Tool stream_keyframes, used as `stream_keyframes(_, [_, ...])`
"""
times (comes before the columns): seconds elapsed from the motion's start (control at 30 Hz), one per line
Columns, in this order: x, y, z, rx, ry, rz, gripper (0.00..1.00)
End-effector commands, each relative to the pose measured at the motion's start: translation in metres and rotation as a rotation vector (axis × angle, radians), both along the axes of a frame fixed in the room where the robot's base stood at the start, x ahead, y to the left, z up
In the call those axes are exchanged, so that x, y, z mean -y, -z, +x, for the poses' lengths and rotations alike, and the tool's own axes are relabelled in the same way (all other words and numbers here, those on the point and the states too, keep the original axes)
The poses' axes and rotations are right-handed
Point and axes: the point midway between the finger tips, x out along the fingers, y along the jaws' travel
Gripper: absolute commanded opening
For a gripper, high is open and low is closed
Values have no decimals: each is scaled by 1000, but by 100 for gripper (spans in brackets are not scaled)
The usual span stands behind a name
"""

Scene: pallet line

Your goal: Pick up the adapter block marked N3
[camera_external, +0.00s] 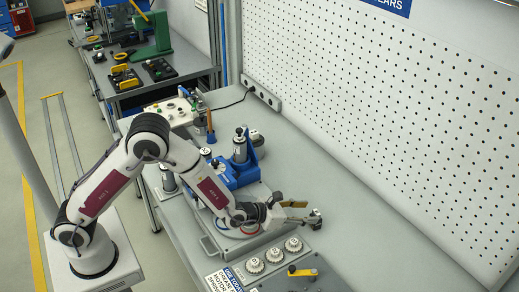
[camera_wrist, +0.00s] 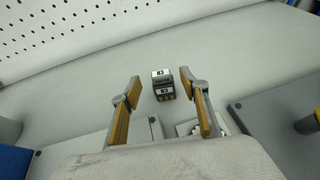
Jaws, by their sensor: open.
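A small dark adapter block (camera_wrist: 163,84) with white labels on its top and side stands upright on the grey bench in the wrist view. Its marking is too small to read surely. It also shows in the external view (camera_external: 316,222), just beyond the fingertips. My gripper (camera_wrist: 161,79) is open and empty, its two tan-padded fingers apart. The block appears between and a little ahead of the fingertips in the wrist view. In the external view my gripper (camera_external: 305,212) is low over the bench; I cannot tell whether it touches the block.
Several white knobbed caps (camera_external: 274,255) stand on a grey plate in front, near a dark plate with a yellow-handled tool (camera_external: 302,271). A blue fixture (camera_external: 240,172) stands behind my forearm. A white pegboard (camera_external: 390,90) borders the bench. Bench around the block's far side is clear.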

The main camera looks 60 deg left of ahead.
Motion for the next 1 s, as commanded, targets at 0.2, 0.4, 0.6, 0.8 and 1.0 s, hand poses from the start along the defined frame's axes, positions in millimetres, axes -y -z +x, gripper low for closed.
stream_keyframes(0.2, [1, 5, 8, 0, 0, 0, 44])
stream_keyframes(0.4, [5, 14, 23, 0, 0, 0, 44])
stream_keyframes(0.6, [7, 21, 38, 0, 0, 1, 44])
stream_keyframes(0.8, [8, 24, 45, 0, 0, 1, 44])
stream_keyframes(1.0, [8, 24, 45, 0, 0, 1, 44])
